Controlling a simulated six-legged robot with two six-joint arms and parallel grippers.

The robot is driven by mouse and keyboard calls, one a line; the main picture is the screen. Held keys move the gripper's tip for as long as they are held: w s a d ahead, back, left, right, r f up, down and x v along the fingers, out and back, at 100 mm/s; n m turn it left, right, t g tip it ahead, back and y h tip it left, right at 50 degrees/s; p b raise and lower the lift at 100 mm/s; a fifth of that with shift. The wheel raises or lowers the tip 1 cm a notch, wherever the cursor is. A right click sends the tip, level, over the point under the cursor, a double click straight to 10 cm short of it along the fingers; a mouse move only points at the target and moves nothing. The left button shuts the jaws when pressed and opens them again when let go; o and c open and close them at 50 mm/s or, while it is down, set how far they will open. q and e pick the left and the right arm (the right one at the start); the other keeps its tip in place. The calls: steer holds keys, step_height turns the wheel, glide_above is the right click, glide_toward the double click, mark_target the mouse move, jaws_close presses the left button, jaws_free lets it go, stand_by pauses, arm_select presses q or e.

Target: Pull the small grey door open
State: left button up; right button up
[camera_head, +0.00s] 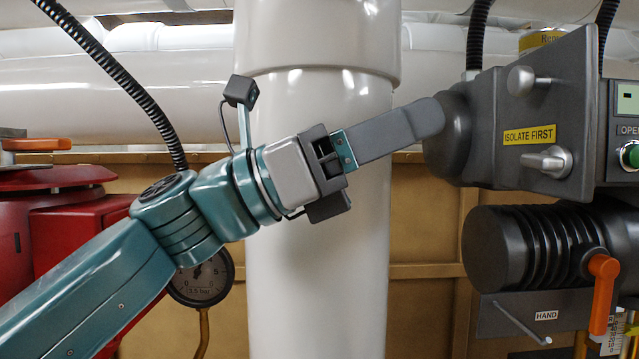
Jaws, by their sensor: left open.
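The small grey door (560,95) is at the upper right, with a yellow "ISOLATE FIRST" label (529,134) on it. A round knob (522,80) sits above the label and a grey turn handle (548,161) below it. I cannot tell whether the door is shut or slightly ajar. My left gripper (428,118) comes in from the left and is open and empty. Its fingers overlap from this angle. Their tips lie left of the door, overlapping the edge of a rounded dark housing (447,140) in the picture; contact cannot be told. My right gripper is not in view.
A thick white pipe (320,285) stands behind my left arm. Right of the door is a panel with a green button (630,155). Below are a ribbed dark motor (530,245), an orange lever (602,290) and a "HAND" plate (546,315). A pressure gauge (203,278) and red equipment (70,225) are left.

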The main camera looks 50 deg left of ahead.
arm_select(q)
steer(key=b+v, duration=0.2)
steer(key=v, duration=0.5)
steer(key=shift+b, duration=0.35)
steer(key=shift+s+f, duration=0.1)
steer(key=shift+s, duration=0.05)
